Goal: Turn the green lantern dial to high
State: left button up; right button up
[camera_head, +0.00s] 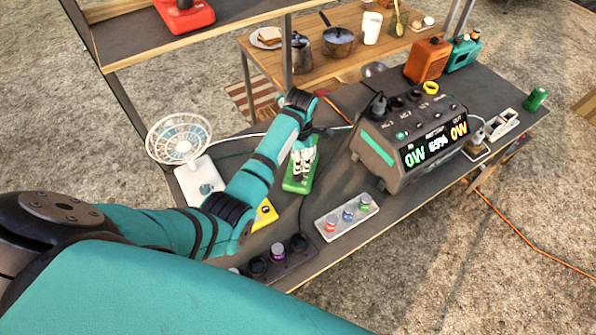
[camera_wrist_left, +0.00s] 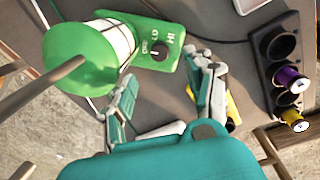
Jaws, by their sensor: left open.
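The green lantern (camera_wrist_left: 80,62) is at the upper left of the left wrist view, with a ribbed white globe and a flat green base. Its black dial (camera_wrist_left: 160,50) sits on the base among the OFF, LO and HI marks; I cannot tell surely where it points. In the head view the lantern base (camera_head: 296,186) shows on the table below my left arm's end. My left gripper (camera_wrist_left: 166,72) is open, its fingers on either side of the space just before the dial, with nothing between them. My right gripper is not in view.
A power station (camera_head: 415,140) stands right of the lantern. A grey panel with coloured knobs (camera_head: 346,214) lies in front. A white fan (camera_head: 180,140) is at the left, and a black socket strip (camera_wrist_left: 280,58) is right in the wrist view. A yellow item (camera_head: 265,213) is near my arm.

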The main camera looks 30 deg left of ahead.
aim_at(298, 175)
pick_arm(q)
notch_tip(298, 175, down, 6)
jog(key=shift+w+a+r, duration=0.1)
jog(key=shift+a+r, duration=0.05)
notch_tip(298, 175, down, 2)
jog(key=shift+w+f+b, duration=0.1)
jog(key=shift+f+b, duration=0.05)
jog(key=shift+b, duration=0.15)
jog(key=shift+a+f, duration=0.1)
jog(key=shift+f, duration=0.45)
jog(key=c, duration=0.4)
grip_shut()
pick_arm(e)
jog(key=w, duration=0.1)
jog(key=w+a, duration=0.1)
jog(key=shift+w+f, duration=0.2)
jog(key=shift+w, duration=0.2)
